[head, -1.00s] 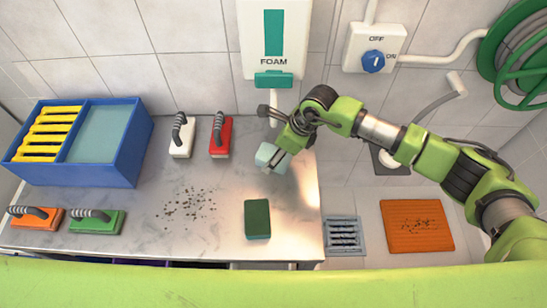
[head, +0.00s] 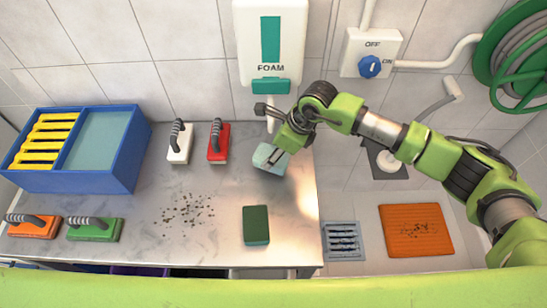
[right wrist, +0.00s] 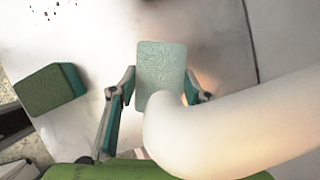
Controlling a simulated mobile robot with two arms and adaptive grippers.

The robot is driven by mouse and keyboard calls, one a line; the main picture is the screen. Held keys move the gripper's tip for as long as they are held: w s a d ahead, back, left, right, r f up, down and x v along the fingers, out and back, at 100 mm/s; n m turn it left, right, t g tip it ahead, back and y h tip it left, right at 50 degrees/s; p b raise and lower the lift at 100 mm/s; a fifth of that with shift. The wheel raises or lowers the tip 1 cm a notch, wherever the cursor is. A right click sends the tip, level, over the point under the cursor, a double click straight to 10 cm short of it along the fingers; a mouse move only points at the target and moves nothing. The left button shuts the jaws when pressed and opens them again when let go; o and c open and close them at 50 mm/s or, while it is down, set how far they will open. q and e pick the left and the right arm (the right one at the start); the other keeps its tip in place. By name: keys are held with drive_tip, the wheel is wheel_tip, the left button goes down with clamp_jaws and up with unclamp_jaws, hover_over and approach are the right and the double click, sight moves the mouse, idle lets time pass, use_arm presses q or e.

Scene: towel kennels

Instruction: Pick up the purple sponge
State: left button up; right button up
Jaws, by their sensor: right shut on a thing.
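No purple sponge shows clearly in either view. My right gripper (head: 279,149) is shut on a pale teal sponge (head: 268,159) near the back right of the steel counter (head: 150,238), below the foam dispenser. In the right wrist view the pale teal sponge (right wrist: 160,70) sits between the two fingers (right wrist: 158,95), its lower part hidden by a white curved tube. I cannot tell whether it touches the counter. A dark green sponge (head: 256,225) lies at the counter's front right; it also shows in the right wrist view (right wrist: 50,89). My left gripper is not in view.
A blue bin (head: 75,181), white brush (head: 180,146), red brush (head: 218,146), orange brush (head: 33,228) and green brush (head: 95,230) stand on the counter. Dark crumbs (head: 187,210) lie mid-counter. A purple edge (head: 140,270) shows below the counter front. An orange mat (head: 415,230) lies right.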

drive_tip(key=s+d+r+b, duration=0.3)
drive_tip(key=s+r+b, duration=0.3)
drive_tip(key=s+r, duration=0.4)
drive_tip(key=shift+s+d+r, duration=0.3)
drive_tip(key=shift+s+r, duration=0.1)
drive_tip(key=shift+s, duration=1.4)
drive_tip(key=shift+c, duration=1)
